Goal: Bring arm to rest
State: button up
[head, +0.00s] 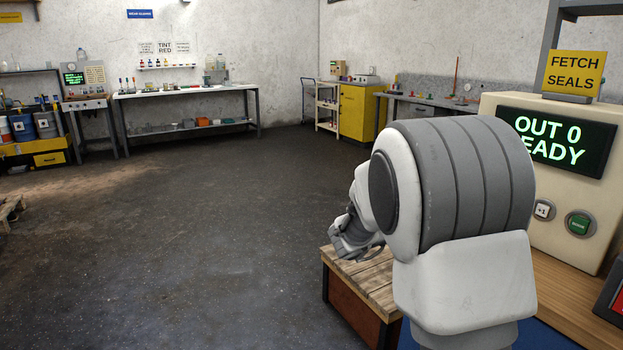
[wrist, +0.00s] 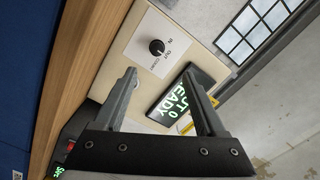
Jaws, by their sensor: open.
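My gripper (wrist: 160,72) shows in the wrist view with its two fingers apart and nothing between the tips. Behind it is a cream control box (wrist: 118,62) with a black knob (wrist: 157,47) on a white label. Its dark display (wrist: 175,100) is partly covered by a finger. In the head view my arm is folded in front of me at right centre. It hides part of the cream control box (head: 557,235), whose display (head: 558,141) reads "OUT 0" and, partly covered, "READY". I cannot make out the fingers in the head view.
The box stands on a wooden counter (head: 570,305) at right, with a yellow "FETCH SEALS" sign (head: 575,72) on top. A low wooden-topped stand (head: 372,283) is close to my arm. Benches (head: 190,90) and a yellow cabinet (head: 357,112) line the far walls. The middle floor is clear.

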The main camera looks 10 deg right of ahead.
jog(key=w+a+r+n+t+y, duration=0.2)
jog(key=a+r+n+t+y, duration=0.35)
jog(key=a+n+y, duration=0.2)
jog(key=s+a+n+y, duration=0.7)
jog(key=a+n+y, duration=0.15)
jog(key=a, duration=0.25)
jog(key=s+a+f+n+g, duration=0.1)
jog(key=s+f+n+g, duration=0.35)
jog(key=s, duration=0.85)
jog(key=s+f+n+g, duration=0.3)
jog(key=s+f+n, duration=0.2)
jog(key=s, duration=0.8)
notch_tip(320, 180, up, 20)
jog(key=w+p, duration=0.1)
jog(key=p, duration=1.9)
jog(key=shift+a+p, duration=0.2)
jog(key=shift+p, duration=0.1)
